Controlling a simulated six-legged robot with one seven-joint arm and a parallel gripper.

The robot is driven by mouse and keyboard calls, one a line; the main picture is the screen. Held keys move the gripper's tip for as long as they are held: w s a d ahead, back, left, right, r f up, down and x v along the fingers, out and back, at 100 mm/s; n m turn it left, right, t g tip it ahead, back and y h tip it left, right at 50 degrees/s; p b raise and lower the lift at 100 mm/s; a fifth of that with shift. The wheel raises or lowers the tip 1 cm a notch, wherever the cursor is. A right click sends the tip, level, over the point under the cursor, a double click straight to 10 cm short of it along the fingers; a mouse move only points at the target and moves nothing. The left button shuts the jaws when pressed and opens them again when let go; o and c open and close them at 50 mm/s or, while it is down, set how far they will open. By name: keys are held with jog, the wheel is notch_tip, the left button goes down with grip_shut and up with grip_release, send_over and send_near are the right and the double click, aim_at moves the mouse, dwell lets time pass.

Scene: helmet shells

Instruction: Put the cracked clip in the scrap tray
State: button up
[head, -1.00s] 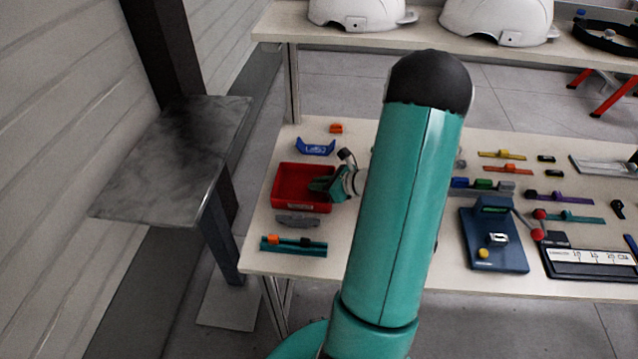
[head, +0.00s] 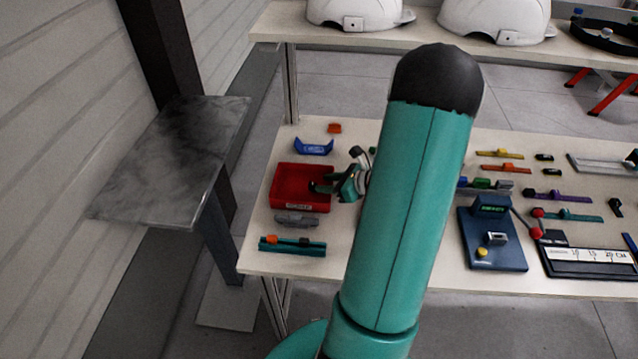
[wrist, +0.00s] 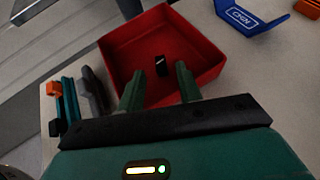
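The red scrap tray (head: 284,188) stands at the left end of the table; the wrist view shows its red wall (wrist: 118,57) and floor. A small black clip with a light mark (wrist: 161,66) lies inside on the tray floor in the wrist view; I cannot make out a crack. My gripper (head: 322,187) is over the tray's right part in the head view. In the wrist view its two green fingers (wrist: 158,85) are spread apart with nothing between them, and the clip lies beyond the tips. The head view does not clearly show the clip.
A blue holder (head: 314,148) and an orange piece (head: 334,128) are behind the tray. A grey piece (head: 296,220) and a teal rail with clips (head: 292,246) are in front. A blue device (head: 492,235) and several coloured parts lie to the right.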

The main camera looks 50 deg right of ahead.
jog(key=v, duration=0.8)
jog(key=w+a+r+n+g+y, duration=0.1)
jog(key=w+a+r+n+g, duration=0.15)
jog(key=a+n, duration=0.35)
jog(key=w+a+r+n+g+y, duration=0.1)
jog(key=a+r+n+g, duration=0.2)
jog(key=a, duration=0.4)
jog(key=w+a+r+n+g+y, duration=0.1)
jog(key=w+a+r+n, duration=0.1)
jog(key=a+r+n, duration=0.4)
jog(key=s+a+r+n+h, duration=0.3)
jog(key=s+a+r+n, duration=0.1)
jog(key=a+n, duration=0.4)
jog(key=s+a+r+n+h, duration=0.3)
jog(key=s+a+r+n, duration=0.1)
jog(key=a+n, duration=0.5)
jog(key=shift+r+n, duration=0.4)
jog(key=shift+n, duration=0.1)
jog(key=shift+d, duration=0.1)
